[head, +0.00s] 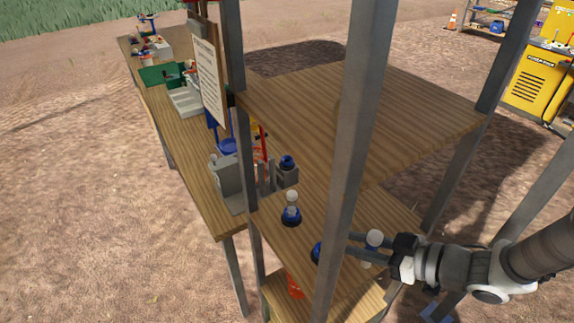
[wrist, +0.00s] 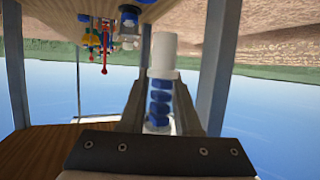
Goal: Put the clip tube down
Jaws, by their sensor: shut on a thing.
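The clip tube, a clear tube with blue clips inside and a white cap, is between my gripper's fingers. Its cap (head: 374,237) shows in the head view, and the clip tube (wrist: 161,98) fills the middle of the wrist view. My gripper (head: 358,248) is shut on it, reaching in from the right over the lower wooden shelf (head: 310,180); the fingers also show in the wrist view (wrist: 158,92). A grey post partly hides the fingertips in the head view. I cannot tell whether the tube touches the shelf.
A white-topped item with a blue base (head: 291,210) stands on the shelf left of my gripper. A blue item (head: 316,252) is partly behind the post (head: 355,130). An upper wooden shelf (head: 370,110) lies above. A grey box (head: 226,176) stands on the bench to the left.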

